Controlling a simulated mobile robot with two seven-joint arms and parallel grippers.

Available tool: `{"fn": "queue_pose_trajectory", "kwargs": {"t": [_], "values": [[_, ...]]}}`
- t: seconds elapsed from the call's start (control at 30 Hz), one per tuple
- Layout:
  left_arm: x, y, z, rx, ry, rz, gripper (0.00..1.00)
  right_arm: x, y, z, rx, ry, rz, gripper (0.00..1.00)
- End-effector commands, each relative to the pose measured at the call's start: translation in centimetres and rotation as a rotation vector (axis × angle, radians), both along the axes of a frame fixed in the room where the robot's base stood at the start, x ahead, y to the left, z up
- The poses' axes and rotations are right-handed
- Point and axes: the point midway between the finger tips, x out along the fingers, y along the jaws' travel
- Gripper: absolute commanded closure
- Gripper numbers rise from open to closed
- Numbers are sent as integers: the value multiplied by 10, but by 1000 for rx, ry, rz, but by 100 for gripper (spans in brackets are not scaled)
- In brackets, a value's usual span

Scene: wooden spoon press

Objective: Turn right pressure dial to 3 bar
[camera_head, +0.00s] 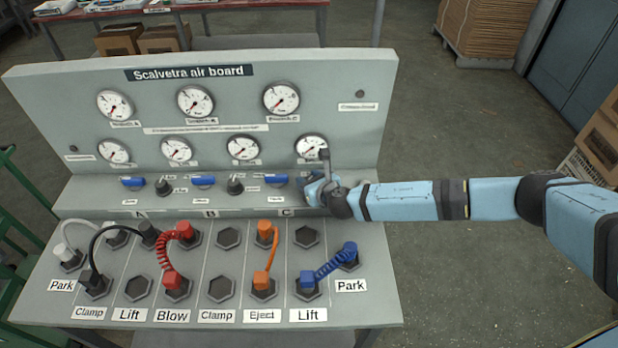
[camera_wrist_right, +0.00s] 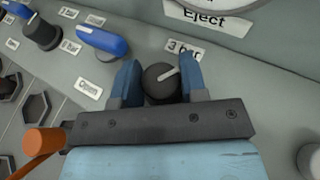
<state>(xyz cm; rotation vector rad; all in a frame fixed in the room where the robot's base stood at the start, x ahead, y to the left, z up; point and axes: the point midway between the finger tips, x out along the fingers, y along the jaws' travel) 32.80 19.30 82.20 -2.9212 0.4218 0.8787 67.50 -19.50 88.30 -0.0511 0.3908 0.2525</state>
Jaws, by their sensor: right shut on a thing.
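In the right wrist view, the dark round right pressure dial (camera_wrist_right: 161,84) sits between the blue fingers of my right gripper (camera_wrist_right: 160,83), which is shut on it. Its white pointer line slants up and to the right, roughly towards the "3 bar" label (camera_wrist_right: 186,49) just above. In the head view, my right gripper (camera_head: 318,187) is at the right end of the row of controls and hides this dial. The lower right gauge (camera_head: 311,147) is partly covered by my wrist part. My left gripper is not in view.
A blue lever (camera_wrist_right: 102,39) and another dark dial (camera_wrist_right: 42,35) are left of my right gripper. An orange plug (camera_wrist_right: 43,141) is near its lower left. Several hoses, including a blue coiled one (camera_head: 333,264), lie on the sloping lower panel (camera_head: 378,300).

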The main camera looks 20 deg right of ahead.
Motion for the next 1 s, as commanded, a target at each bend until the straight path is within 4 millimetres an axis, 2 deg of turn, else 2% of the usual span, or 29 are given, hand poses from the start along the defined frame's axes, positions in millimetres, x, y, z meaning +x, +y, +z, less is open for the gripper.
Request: {"fn": "queue_pose_trajectory", "kwargs": {"t": [0.27,0.5,0.7,1.0], "values": [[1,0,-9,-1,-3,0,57,0,-2,-4,-2,1,259,84],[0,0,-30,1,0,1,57,1,-1,-5,-1,0,451,84],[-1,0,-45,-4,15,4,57,1,-1,-4,-1,0,565,84],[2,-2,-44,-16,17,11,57,0,-1,-2,0,1,647,84]]}}
